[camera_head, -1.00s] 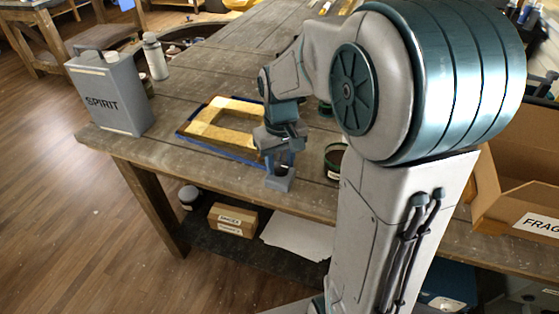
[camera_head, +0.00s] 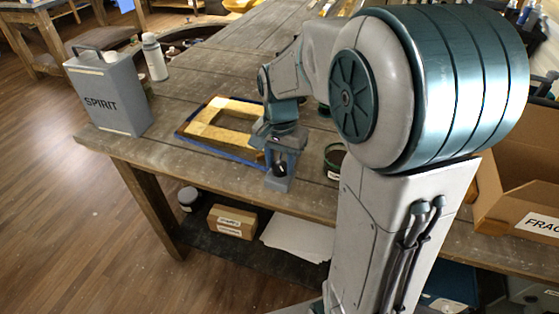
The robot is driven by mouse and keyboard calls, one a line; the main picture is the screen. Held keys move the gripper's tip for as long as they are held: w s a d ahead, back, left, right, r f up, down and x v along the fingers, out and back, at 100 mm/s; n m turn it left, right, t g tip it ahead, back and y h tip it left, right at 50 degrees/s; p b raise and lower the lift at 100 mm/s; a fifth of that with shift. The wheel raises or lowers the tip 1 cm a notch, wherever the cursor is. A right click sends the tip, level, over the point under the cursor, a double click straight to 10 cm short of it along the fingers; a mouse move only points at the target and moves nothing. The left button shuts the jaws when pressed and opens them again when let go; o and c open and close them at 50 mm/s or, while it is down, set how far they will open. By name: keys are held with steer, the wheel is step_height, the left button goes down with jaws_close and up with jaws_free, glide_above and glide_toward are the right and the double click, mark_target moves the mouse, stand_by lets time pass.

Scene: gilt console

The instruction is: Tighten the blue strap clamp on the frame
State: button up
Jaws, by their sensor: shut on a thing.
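The gilt frame (camera_head: 232,109) lies flat on the wooden bench, with an open middle. The blue strap clamp (camera_head: 215,143) runs as a blue band around its outer edge. My gripper (camera_head: 281,180) points down at the frame's near right corner, close to the bench's front edge. It is shut on a small dark part between its fingers, which appears to be the tightening part of the strap clamp. My fingers and wrist hide most of that part and the frame's corner, so how tight the strap is cannot be told.
A grey SPIRIT can (camera_head: 108,97) and a white bottle (camera_head: 154,58) stand at the bench's left. A dark green round container (camera_head: 334,160) is right of my gripper. A cardboard box (camera_head: 510,205) is at the right. The bench (camera_head: 200,160) is bare in front of the frame.

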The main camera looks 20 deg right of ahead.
mark_target(280, 166)
steer(key=shift+m, duration=0.8)
steer(key=o, duration=1)
step_height(280, 166, up, 14)
